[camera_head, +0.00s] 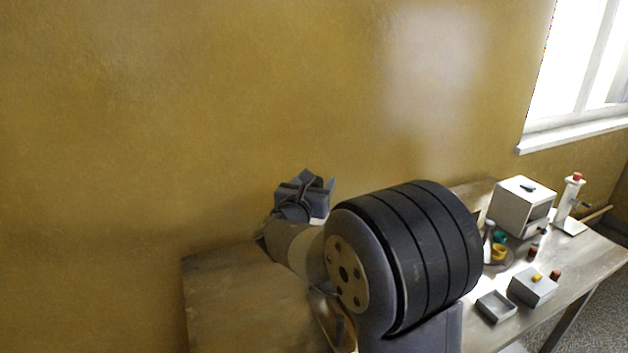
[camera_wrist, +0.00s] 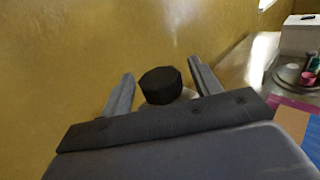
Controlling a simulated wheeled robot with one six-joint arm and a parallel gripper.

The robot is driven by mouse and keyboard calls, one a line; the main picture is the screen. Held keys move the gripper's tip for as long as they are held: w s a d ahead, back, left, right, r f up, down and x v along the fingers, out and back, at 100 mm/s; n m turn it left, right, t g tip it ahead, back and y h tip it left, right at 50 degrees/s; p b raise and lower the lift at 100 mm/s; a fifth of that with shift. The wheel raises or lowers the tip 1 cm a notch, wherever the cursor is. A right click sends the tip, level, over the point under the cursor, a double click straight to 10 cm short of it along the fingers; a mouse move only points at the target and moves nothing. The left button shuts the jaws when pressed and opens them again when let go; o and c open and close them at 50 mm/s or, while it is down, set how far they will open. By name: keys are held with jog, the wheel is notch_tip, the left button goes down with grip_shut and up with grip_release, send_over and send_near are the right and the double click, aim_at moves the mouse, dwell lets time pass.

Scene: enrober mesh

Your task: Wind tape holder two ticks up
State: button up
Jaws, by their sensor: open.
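My gripper (camera_head: 306,182) is open, raised above the back of the table near the yellow wall. In the wrist view its two fingers (camera_wrist: 160,67) stand apart on either side of a black round cap or knob (camera_wrist: 161,86). A pale part shows just under the cap, and the gripper body hides what lies below. I see no clear contact between fingers and cap. I cannot tell whether this cap belongs to the tape holder. A white upright stand with a red top (camera_head: 573,198) and a side handle is at the table's far right; I cannot identify it surely.
A white box (camera_head: 522,207), yellow and teal cups (camera_head: 499,252), a small grey tray (camera_head: 496,307) and a grey block (camera_head: 533,287) stand on the right of the table (camera_head: 590,262). The wrist view shows blue and pink sheets (camera_wrist: 296,122). My arm hides the table's middle.

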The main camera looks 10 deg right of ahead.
jog(key=shift+d, duration=0.1)
jog(key=shift+c, duration=0.4)
jog(key=c, duration=0.9)
jog(key=shift+o, duration=0.2)
jog(key=n+y+b, duration=0.1)
jog(key=b, duration=0.2)
jog(key=shift+f+t+y, duration=0.15)
jog(key=shift+t+y, duration=0.15)
jog(key=shift+t, duration=0.1)
jog(key=n+y+b, duration=0.1)
jog(key=b, duration=0.1)
jog(key=shift+f+t+b, duration=0.1)
jog(key=shift+t+b, duration=0.2)
jog(key=n+y+b, duration=0.2)
jog(key=y+b, duration=0.1)
jog(key=b, duration=0.5)
jog(key=n+t+y+b, duration=0.1)
jog(key=y+b, duration=0.3)
jog(key=b, duration=0.4)
jog(key=shift+d+f+n+y, duration=0.1)
jog(key=shift+n+y, duration=0.2)
jog(key=shift+n, duration=0.5)
jog(key=n+y+b, duration=0.1)
jog(key=b, duration=0.2)
jog(key=shift+w+y, duration=0.1)
jog(key=shift+y, duration=0.2)
jog(key=shift+r+n+g+y+b, duration=0.25)
jog(key=shift+n+g+y+b, duration=0.15)
jog(key=shift+n+y+b, duration=0.7)
